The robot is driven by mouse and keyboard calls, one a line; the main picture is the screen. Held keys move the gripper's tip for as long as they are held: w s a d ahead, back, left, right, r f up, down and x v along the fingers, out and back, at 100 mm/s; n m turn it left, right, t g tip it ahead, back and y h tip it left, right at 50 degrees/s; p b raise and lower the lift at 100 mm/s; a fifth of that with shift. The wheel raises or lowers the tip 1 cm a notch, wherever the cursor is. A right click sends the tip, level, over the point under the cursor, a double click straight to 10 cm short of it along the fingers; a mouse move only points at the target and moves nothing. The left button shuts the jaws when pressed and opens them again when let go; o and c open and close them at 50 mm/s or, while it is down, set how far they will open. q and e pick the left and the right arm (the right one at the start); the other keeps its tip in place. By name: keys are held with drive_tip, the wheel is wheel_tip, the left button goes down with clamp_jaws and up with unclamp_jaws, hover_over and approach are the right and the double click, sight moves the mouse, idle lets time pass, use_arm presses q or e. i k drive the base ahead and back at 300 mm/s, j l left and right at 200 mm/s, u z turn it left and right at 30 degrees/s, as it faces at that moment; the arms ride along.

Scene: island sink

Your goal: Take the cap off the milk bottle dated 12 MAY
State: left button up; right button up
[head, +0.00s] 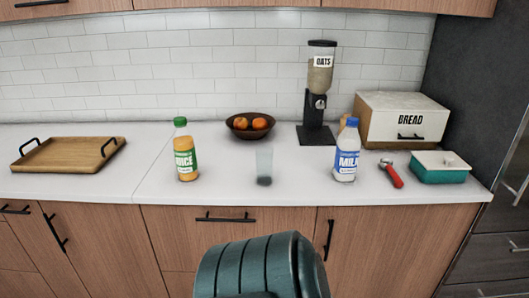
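One milk bottle (344,170) stands upright on the white counter, right of centre. It has a white body, a blue label reading MILK and a blue cap (352,122) on its top. The small print on the label is too small to read, so I cannot tell its date. Neither of my grippers shows in the head view.
On the counter (225,170) are a juice bottle (185,168) with a green cap, a clear cup (264,165), a fruit bowl (239,131), an oats dispenser (317,111), a bread box (388,133), a red-handled tool (392,175), a teal dish (438,174) and a wooden tray (70,158).

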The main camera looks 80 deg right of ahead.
sight(348, 147)
drive_tip(key=z, duration=2.75)
drive_tip(key=k+j, duration=0.15)
drive_tip(key=k+j+z, duration=0.1)
drive_tip(key=k, duration=0.3)
